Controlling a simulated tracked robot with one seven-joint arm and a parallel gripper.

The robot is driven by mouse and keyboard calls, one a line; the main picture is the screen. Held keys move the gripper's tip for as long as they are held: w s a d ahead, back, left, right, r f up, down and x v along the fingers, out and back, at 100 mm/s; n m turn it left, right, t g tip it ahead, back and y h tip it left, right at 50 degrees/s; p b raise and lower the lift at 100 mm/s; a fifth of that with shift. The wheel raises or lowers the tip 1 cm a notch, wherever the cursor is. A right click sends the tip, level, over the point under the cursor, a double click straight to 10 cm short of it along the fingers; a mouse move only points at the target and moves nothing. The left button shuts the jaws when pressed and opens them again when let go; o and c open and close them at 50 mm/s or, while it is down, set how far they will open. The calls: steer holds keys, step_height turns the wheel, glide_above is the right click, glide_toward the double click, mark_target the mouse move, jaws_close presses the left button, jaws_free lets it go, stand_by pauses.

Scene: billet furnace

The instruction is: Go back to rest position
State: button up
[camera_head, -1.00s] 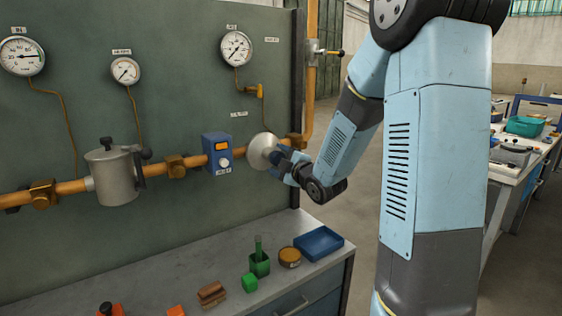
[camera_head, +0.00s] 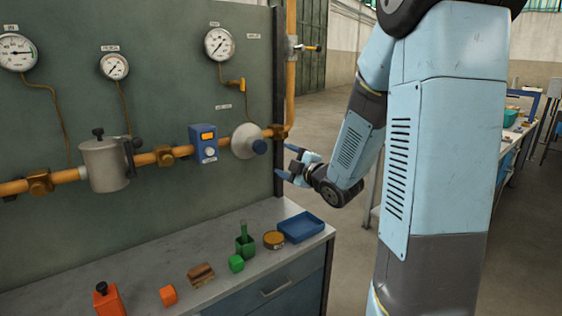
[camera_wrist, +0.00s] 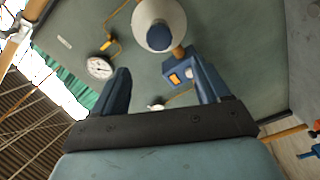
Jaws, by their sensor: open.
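A gap shows between the fingers and the knob. In the wrist view my open gripper (camera_wrist: 165,90) has its two dark blue fingers spread with nothing between them touching. The blue knob (camera_wrist: 160,37) and its pale disc show beyond the fingertips. A blue box (camera_wrist: 187,73) with an orange display lies beyond, partly behind one finger.
The grey-green panel (camera_head: 170,90) carries gauges, an orange pipe (camera_head: 70,176) and a metal canister (camera_head: 105,164). Open floor (camera_head: 285,196) lies right of the panel.

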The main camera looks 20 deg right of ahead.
steer(key=shift+s+d, duration=0.1)
steer(key=shift+s, duration=0.05)
steer(key=shift+r, duration=0.1)
stand_by(0.3)
steer(key=s+a+r+m+g+h, duration=0.1)
steer(key=s+m+g, duration=0.4)
steer(key=s, duration=1)
steer(key=s+a+r+m+g+h, duration=0.1)
steer(key=s+r+m+g+h, duration=0.2)
steer(key=s+m, duration=0.9)
steer(key=s+g+h, duration=0.2)
steer(key=s+g, duration=0.1)
steer(key=shift+s+r, duration=0.15)
steer(key=shift+r, duration=0.1)
